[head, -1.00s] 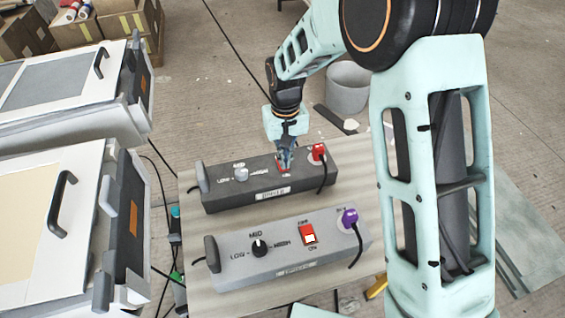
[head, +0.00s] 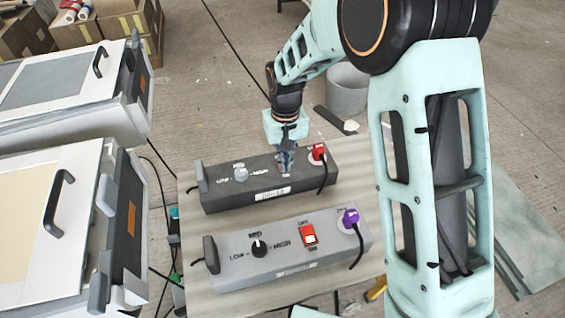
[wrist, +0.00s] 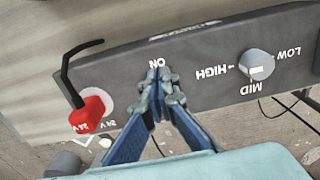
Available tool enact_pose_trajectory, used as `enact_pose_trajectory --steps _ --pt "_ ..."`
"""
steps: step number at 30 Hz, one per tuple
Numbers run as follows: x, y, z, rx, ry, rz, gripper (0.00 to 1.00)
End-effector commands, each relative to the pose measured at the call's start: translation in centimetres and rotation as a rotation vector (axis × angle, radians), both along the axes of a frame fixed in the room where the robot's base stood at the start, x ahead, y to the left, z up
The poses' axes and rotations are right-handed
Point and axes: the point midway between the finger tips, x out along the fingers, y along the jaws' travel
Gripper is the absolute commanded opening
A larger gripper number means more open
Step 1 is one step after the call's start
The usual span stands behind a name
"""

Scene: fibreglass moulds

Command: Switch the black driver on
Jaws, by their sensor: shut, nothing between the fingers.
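The black driver (head: 225,192) is the dark box at the back of the board, with a pale knob (head: 240,175), a red plug (head: 319,152) and a switch between them. My gripper (head: 285,168) is shut and points down at the switch spot, hiding most of the switch. In the wrist view the closed fingertips (wrist: 160,88) lie over the driver's face (wrist: 210,65), just below the printed ON. The knob (wrist: 258,66) is right of them and the red plug (wrist: 87,114) left. I cannot tell whether the tips touch the switch, or its position.
A grey driver (head: 285,258) with a black knob (head: 259,248), red switch (head: 308,235) and purple plug (head: 350,217) lies in front on the same board (head: 195,235). White moulds (head: 50,215) stand at the left. A grey bucket (head: 347,88) stands behind.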

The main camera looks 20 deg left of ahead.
Motion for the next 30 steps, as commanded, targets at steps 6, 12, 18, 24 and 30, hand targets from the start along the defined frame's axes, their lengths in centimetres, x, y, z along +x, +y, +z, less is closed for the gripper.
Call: enact_pose_trajectory --steps 6,12,18,24,30 --pt "0.0 0.0 0.6 0.001 -0.001 0.0 0.0" --pt "0.0 0.0 2.3 0.001 -0.002 0.0 0.0" --pt "0.0 0.0 3.9 0.0 0.0 0.0 0.0" --pt "0.0 0.0 5.5 0.001 -0.001 0.0 0.0" --pt "0.0 0.0 7.0 0.001 -0.001 0.0 0.0"
